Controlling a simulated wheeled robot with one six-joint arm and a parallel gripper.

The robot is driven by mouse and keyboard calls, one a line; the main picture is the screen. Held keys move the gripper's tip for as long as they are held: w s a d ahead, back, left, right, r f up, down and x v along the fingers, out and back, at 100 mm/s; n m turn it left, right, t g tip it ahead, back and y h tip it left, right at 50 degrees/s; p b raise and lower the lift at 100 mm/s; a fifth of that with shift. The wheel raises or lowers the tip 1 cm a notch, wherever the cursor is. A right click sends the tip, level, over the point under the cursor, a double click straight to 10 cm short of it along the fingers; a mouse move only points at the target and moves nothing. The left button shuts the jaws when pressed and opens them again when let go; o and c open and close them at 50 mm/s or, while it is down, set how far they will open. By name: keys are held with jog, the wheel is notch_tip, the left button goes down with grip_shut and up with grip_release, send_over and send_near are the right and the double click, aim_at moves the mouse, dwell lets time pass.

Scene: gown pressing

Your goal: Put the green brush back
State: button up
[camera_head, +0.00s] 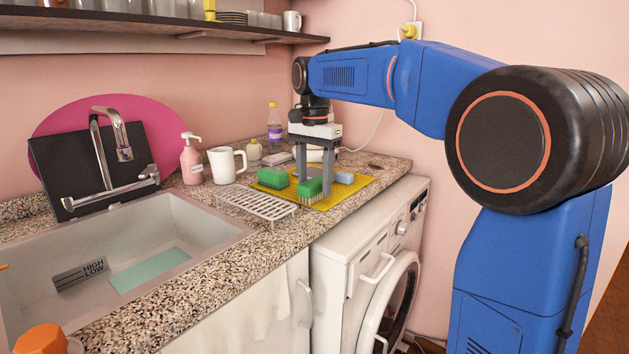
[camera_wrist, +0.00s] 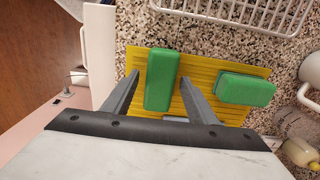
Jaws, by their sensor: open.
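The green brush (camera_head: 310,188) with pale bristles underneath stands on the yellow mat (camera_head: 347,194) on the counter. In the wrist view its green back (camera_wrist: 160,80) lies lengthwise between the two fingers. My gripper (camera_head: 314,184) is open and points down over the brush, one finger on each side. I cannot tell whether either finger touches it. A second green block (camera_head: 272,178) lies on the same mat, nearer the wall; it shows to the right in the wrist view (camera_wrist: 245,89). A pale blue block (camera_head: 344,178) lies on the mat beside the right finger.
A white wire rack (camera_head: 257,206) stands at the counter's front edge next to the mat. A white mug (camera_head: 225,165), a pink pump bottle (camera_head: 191,159) and a purple-labelled bottle (camera_head: 274,122) stand towards the wall. The sink (camera_head: 215,232) is at left, the washing machine (camera_head: 345,265) below.

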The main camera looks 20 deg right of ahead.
aim_at(315, 181)
notch_tip(315, 181, up, 12)
jog(key=shift+r, duration=0.15)
dwell(0.4)
jog(key=s+d+f+n+t, duration=0.2)
jog(key=s+f+n, duration=0.3)
jog(key=s+f, duration=1.1)
jog(key=s+d+f+n+t, duration=0.2)
jog(key=s+d+f+n, duration=0.3)
jog(key=s+f, duration=1.1)
jog(key=shift+s+n+t, duration=0.4)
jog(key=shift+s, duration=0.3)
